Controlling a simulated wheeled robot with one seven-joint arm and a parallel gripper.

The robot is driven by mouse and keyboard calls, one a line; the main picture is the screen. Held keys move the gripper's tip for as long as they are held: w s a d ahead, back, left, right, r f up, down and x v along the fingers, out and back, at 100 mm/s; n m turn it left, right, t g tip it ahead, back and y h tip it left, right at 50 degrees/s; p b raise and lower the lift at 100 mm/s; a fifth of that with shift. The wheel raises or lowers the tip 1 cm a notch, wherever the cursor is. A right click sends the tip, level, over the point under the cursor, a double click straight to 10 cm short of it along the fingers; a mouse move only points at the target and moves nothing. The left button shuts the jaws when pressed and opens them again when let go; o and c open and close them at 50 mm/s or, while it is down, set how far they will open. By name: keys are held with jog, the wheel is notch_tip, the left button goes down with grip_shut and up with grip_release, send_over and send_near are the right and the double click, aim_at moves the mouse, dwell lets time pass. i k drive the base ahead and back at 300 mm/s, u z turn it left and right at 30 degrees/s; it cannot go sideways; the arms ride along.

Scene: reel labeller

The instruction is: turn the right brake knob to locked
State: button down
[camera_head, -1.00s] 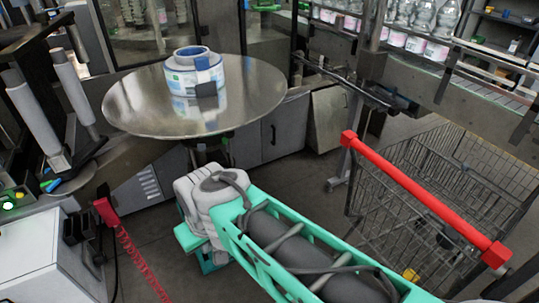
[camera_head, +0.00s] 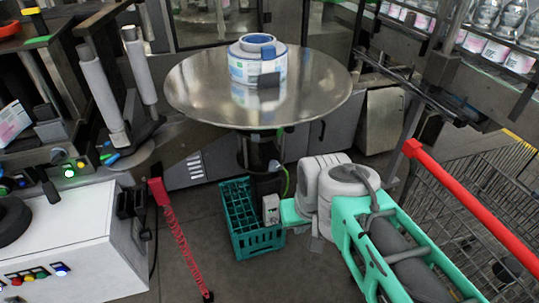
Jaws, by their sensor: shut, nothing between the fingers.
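The labeller (camera_head: 100,95) with its pale rollers stands at the left.
A round metal table (camera_head: 190,95) bears a white and blue reel (camera_head: 243,68). A green crate (camera_head: 258,243) stands below it. A white cabinet (camera_head: 85,235) fills the lower left, beside a red coiled cord (camera_head: 178,238). A red-handled trolley (camera_head: 470,195) stands right.

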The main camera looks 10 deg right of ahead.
aim_at(274, 166)
jog(key=u, duration=2.6)
jog(key=k, duration=0.4)
jog(key=z, duration=0.25)
